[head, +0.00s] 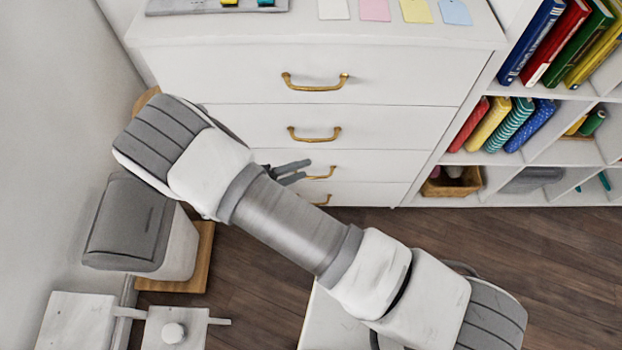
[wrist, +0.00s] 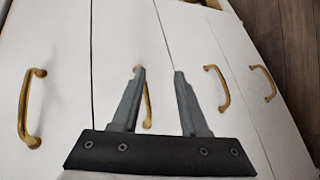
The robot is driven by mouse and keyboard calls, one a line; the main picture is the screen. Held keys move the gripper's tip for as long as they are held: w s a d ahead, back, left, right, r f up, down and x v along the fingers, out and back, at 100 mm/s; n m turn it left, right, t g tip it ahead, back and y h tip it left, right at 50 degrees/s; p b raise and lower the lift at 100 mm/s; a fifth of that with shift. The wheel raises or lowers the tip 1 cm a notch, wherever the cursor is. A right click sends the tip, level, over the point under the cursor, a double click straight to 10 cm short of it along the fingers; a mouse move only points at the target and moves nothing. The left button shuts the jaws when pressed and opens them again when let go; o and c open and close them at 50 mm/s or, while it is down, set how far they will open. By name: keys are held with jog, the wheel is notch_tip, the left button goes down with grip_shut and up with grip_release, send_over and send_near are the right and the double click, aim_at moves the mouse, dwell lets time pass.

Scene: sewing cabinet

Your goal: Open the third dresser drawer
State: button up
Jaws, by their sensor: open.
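The white dresser (head: 205,70) has a stack of drawers with gold bar handles, and all of them look shut. The third drawer (head: 385,163) has a handle (head: 322,173), partly hidden behind my gripper (head: 306,169) in the head view. In the wrist view the dresser front appears turned sideways, with the floor at the right. There my gripper (wrist: 158,72) is open and empty. The second drawer's handle (wrist: 148,105) shows beside the left finger, between the fingers. The third drawer's handle (wrist: 222,90) lies just right of the right finger. No contact is visible.
The top drawer handle (head: 315,82) and bottom drawer handle (head: 323,200) also stick out. A bookshelf (head: 495,187) stands against the dresser's right side. A grey-and-white bin-like object (head: 140,230) stands at the left. Wooden floor (head: 560,260) is open at the lower right.

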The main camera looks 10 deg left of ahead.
jog(key=s+a+f+n+t+y+b, duration=0.1)
jog(key=s+f+n+t+y+b, duration=0.15)
jog(key=f, duration=0.75)
jog(key=s+a+f+n+t+y+b, duration=0.15)
jog(key=s+f+n+t+y, duration=0.25)
jog(key=f, duration=0.6)
jog(key=b, duration=0.4)
send_near(311, 177)
jog(key=w, duration=0.3)
jog(key=w+d+f, duration=0.1)
jog(key=w, duration=0.6)
jog(key=shift+d+f, duration=0.25)
grip_shut()
